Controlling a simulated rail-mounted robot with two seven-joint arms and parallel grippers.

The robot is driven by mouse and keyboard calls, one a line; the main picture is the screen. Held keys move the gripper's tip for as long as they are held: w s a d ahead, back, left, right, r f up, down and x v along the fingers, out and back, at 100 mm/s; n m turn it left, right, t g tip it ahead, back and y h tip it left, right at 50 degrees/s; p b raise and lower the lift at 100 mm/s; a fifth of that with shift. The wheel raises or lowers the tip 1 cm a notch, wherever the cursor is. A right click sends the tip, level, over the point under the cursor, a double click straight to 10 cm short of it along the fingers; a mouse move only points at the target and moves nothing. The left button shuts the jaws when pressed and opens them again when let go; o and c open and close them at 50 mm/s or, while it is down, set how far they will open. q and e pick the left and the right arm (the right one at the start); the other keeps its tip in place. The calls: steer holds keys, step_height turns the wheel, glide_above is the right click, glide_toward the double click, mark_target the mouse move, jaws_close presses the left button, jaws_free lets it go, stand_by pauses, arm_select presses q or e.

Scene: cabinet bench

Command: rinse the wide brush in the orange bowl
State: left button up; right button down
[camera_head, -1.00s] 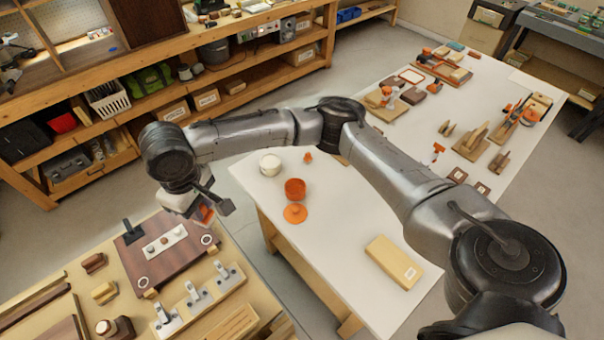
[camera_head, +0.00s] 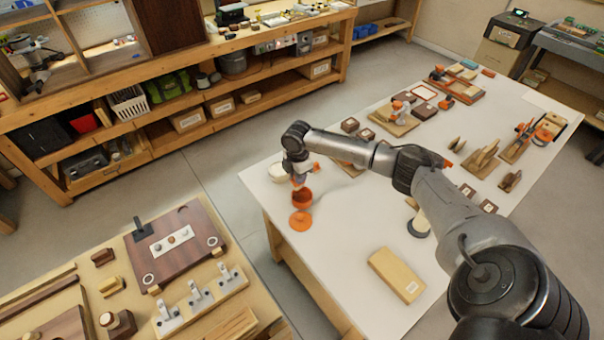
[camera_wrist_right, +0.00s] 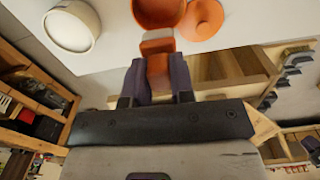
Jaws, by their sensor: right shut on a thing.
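The orange bowl (camera_head: 302,198) stands on the white table near its left edge. It also shows at the top of the right wrist view (camera_wrist_right: 158,12). My right gripper (camera_head: 299,178) is just above and behind the bowl. In the right wrist view, my right gripper (camera_wrist_right: 158,78) is shut on an orange piece, which looks like the wide brush (camera_wrist_right: 157,47). Its end overlaps the bowl's near rim in that view; I cannot tell whether it touches the bowl. The bristles are not clearly visible. My left gripper is not in view.
An orange disc (camera_head: 300,220) lies in front of the bowl. A white round container (camera_head: 277,172) stands to its left. A tan block (camera_head: 396,274) lies toward the table's front. The wooden bench (camera_head: 262,300) at left is separate, across a floor gap.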

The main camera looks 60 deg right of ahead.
mark_target(302, 184)
steer(key=shift+s+d+f, duration=0.35)
steer(key=shift+d, duration=0.3)
steer(key=shift+f+n, duration=0.1)
steer(key=shift+n, duration=0.2)
step_height(302, 184, down, 3)
steer(key=b, duration=0.4)
steer(key=shift+f, duration=0.2)
steer(key=shift+f+b, duration=0.65)
steer(key=shift+b, duration=0.3)
steer(key=shift+r+p, duration=0.1)
steer(key=shift+p, duration=0.3)
steer(key=shift+d, duration=0.1)
steer(key=shift+f, duration=0.5)
